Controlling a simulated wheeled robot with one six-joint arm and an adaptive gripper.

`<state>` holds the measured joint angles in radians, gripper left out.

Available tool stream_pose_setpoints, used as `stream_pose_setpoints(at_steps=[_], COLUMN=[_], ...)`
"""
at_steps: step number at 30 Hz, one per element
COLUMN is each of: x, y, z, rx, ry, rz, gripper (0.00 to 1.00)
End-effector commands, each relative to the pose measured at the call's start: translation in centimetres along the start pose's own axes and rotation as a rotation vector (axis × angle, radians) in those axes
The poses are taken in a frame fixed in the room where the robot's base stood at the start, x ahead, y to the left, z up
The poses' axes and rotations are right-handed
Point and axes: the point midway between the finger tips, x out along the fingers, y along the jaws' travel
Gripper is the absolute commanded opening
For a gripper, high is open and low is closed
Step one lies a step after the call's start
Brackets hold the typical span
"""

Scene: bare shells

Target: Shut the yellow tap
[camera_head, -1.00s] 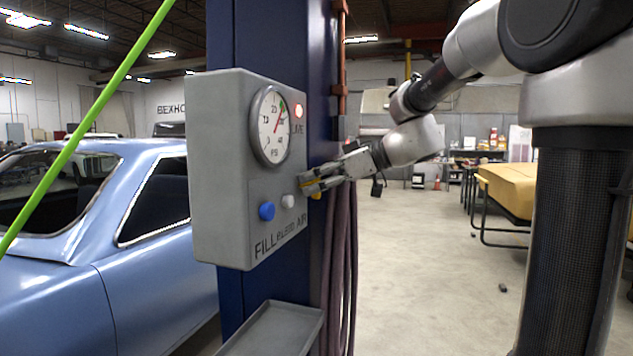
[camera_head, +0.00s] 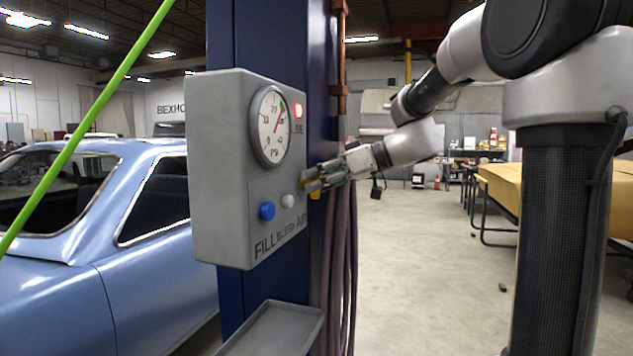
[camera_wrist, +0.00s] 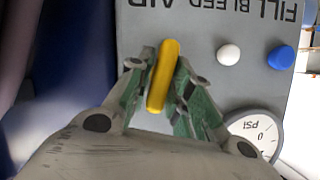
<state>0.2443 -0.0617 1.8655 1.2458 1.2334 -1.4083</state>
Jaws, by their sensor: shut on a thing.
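The yellow tap (camera_wrist: 164,74) shows in the wrist view as a rounded yellow handle in front of the grey panel, near the word AIR. Its long side runs nearly up and down in that picture, slightly tilted, across the line of lettering. My gripper (camera_wrist: 160,86) is shut on it, with one finger at each side. In the head view my gripper (camera_head: 310,180) reaches in from the right to the right part of the panel face. There the fingers hide most of the tap.
The grey box (camera_head: 218,170) is on a blue post and carries a pressure gauge (camera_head: 272,127), a glowing red lamp (camera_head: 298,111), a blue knob (camera_head: 267,211) and a white knob (camera_head: 288,201). Dark hoses (camera_head: 341,250) hang below my gripper. A grey tray (camera_head: 272,330) juts out below.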

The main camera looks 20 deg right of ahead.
Motion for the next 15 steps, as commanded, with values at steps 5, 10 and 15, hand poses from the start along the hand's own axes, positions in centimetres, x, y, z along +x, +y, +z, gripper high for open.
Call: stream_pose_setpoints(at_steps=[5, 10, 15], x=[-0.02, 0.00, 0.01], y=[0.26, 0.36, 0.47], z=[0.05, 0.04, 0.10], rx=[0.154, 0.303, 0.453], ry=[0.000, 0.000, 0.001], rz=[-0.062, -0.124, -0.186], gripper=[0.00, 0.00, 0.00])
